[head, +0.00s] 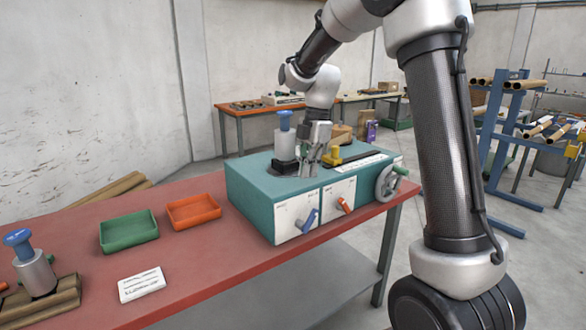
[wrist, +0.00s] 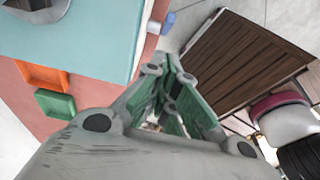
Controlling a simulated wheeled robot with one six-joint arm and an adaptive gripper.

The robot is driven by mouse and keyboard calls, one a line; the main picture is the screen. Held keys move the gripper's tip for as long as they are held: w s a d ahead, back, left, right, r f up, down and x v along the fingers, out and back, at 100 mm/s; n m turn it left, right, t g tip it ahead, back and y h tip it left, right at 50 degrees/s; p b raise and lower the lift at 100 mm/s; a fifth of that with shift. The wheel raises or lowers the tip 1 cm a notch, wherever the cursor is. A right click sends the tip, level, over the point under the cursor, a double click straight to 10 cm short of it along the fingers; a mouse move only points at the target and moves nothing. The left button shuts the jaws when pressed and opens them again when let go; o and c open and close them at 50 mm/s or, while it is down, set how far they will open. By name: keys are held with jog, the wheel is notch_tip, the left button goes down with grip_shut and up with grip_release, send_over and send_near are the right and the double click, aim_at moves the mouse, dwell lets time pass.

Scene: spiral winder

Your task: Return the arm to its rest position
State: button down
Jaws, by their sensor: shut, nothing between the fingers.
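My arm reaches from the right over the teal machine (head: 262,183) in the head view, bent at the elbow with its wrist pointing down. My gripper (head: 308,172) is shut and empty, in front of the machine's top as seen from the head. Whether the fingertips touch the machine cannot be told. In the wrist view my gripper (wrist: 170,62) shows its green-padded fingers together, beside the edge of the teal top (wrist: 95,45).
A grey cylinder with a blue cap (head: 285,122) stands on the machine, close left of my gripper. A yellow part (head: 332,156) and dark bar lie right. A handwheel (head: 387,183) juts from the machine's right end. Green (head: 128,243) and orange (head: 193,223) trays sit on the red table (head: 215,262).

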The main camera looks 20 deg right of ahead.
jog(key=s+d+r+m+t, duration=0.1)
jog(key=s+d+r+m, duration=0.1)
jog(key=s+m, duration=0.5)
jog(key=s+d+r+m+t+h, duration=0.1)
jog(key=s+d+r+m+t, duration=0.1)
jog(key=s+m, duration=0.5)
jog(key=s+d+r+m+t, duration=0.1)
jog(key=s+d+m, duration=0.3)
jog(key=s, duration=1)
jog(key=r+m, duration=0.1)
jog(key=m, duration=0.2)
jog(key=shift+s+r+m+t+h, duration=0.3)
jog(key=shift+s+t+h, duration=0.05)
jog(key=shift+t+h, duration=0.05)
jog(key=shift+d, duration=0.1)
